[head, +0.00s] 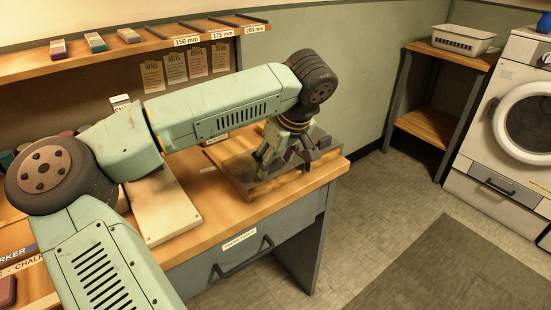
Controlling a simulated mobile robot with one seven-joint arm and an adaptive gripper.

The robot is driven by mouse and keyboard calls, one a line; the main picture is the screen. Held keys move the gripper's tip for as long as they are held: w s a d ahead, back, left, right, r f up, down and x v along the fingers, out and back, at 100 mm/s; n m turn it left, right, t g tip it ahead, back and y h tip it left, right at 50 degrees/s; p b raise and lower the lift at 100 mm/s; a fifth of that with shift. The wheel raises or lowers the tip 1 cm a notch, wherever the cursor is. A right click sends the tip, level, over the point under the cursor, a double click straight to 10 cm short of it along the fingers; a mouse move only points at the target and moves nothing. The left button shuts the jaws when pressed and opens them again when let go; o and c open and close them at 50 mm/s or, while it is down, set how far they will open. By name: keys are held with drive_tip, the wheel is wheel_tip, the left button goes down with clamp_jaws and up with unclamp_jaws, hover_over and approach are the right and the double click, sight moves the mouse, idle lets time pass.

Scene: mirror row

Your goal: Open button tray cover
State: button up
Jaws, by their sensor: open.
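A shallow, box-like tray (240,183) sits on the right end of the wooden bench. It looks like the button tray, but I cannot read a label on it. Its upper surface looks partly see-through; whether this is a closed cover, I cannot tell. My gripper (288,162) points down over the tray's right part, with its fingers apart and nothing visible between them. Whether a finger touches the tray is unclear. My arm and gripper hide much of the tray's back and right side.
The bench (215,228) has a labelled drawer with a dark handle (243,257). A pale board (163,208) lies left of the tray. A shelf (120,52) runs above the back. Open floor lies right, before a side table (428,125) and a washing machine (507,140).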

drive_tip(key=shift+c, duration=0.4)
clamp_jaws()
drive_tip(key=shift+w, duration=0.1)
idle(0.3)
